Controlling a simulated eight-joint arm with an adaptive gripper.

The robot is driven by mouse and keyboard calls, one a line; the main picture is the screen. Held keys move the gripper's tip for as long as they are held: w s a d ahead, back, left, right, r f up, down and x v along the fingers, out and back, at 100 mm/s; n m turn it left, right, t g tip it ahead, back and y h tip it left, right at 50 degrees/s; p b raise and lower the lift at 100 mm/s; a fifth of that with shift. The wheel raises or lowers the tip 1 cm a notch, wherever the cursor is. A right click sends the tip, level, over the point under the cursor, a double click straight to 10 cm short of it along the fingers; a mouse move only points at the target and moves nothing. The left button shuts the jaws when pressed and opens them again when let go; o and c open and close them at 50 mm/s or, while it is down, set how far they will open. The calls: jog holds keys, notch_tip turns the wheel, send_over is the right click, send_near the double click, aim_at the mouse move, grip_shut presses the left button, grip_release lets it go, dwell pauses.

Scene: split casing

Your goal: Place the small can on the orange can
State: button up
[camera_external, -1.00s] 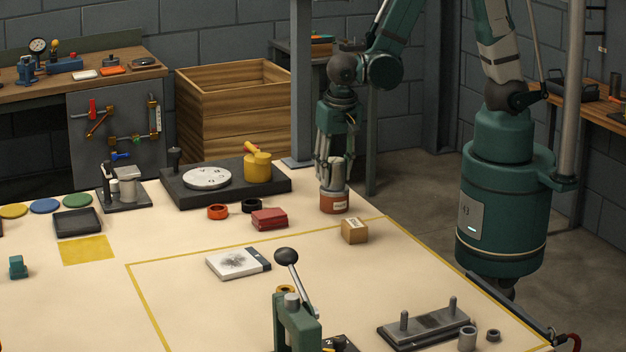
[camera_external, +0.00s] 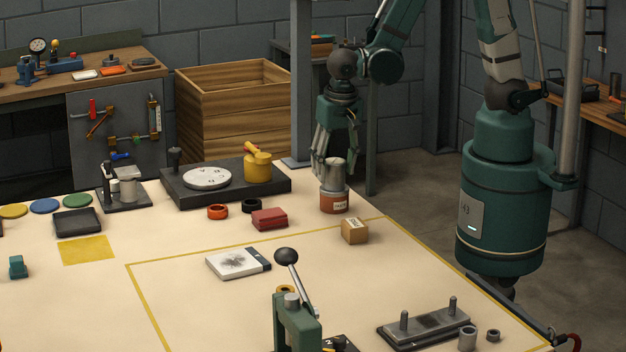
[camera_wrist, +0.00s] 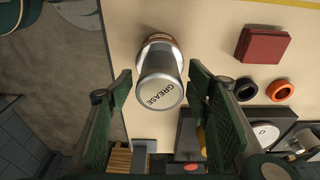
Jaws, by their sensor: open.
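The small can (camera_external: 333,171) is silver-grey and stands upright on top of the orange can (camera_external: 334,203), near the table's back right edge. In the wrist view the small can (camera_wrist: 161,88) shows its pale lid marked GREASE, and a rim of the orange can (camera_wrist: 160,40) shows behind it. My gripper (camera_external: 330,156) is open above the small can. In the wrist view my gripper's fingers (camera_wrist: 160,82) are spread to either side of the small can, with gaps between them and it.
A small cardboard box (camera_external: 355,230) and a red block (camera_external: 269,218) lie near the cans. An orange ring (camera_external: 217,211) and a black ring (camera_external: 252,205) lie to the left. A dark fixture plate (camera_external: 225,183) stands behind them. The table's right edge is close to the cans.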

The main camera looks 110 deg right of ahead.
jog(key=shift+a+r+p, duration=0.25)
jog(key=shift+r, duration=1.5)
jog(key=shift+a+r+p, duration=0.3)
jog(key=shift+r, duration=1.5)
jog(key=shift+a+r+p, duration=0.25)
jog(key=shift+r, duration=1.5)
jog(key=shift+a, duration=0.1)
jog(key=s+a+r+n+t+y, duration=0.1)
jog(key=s+a+r+n+t, duration=0.1)
jog(key=a+r+n, duration=0.5)
jog(key=s+a+r+n+t, duration=0.3)
jog(key=a+r+n+t, duration=0.2)
jog(key=a+r+n, duration=0.2)
notch_tip(320, 180, up, 3)
jog(key=n, duration=0.4)
jog(key=shift+f+y, duration=0.15)
jog(key=shift+y, duration=0.25)
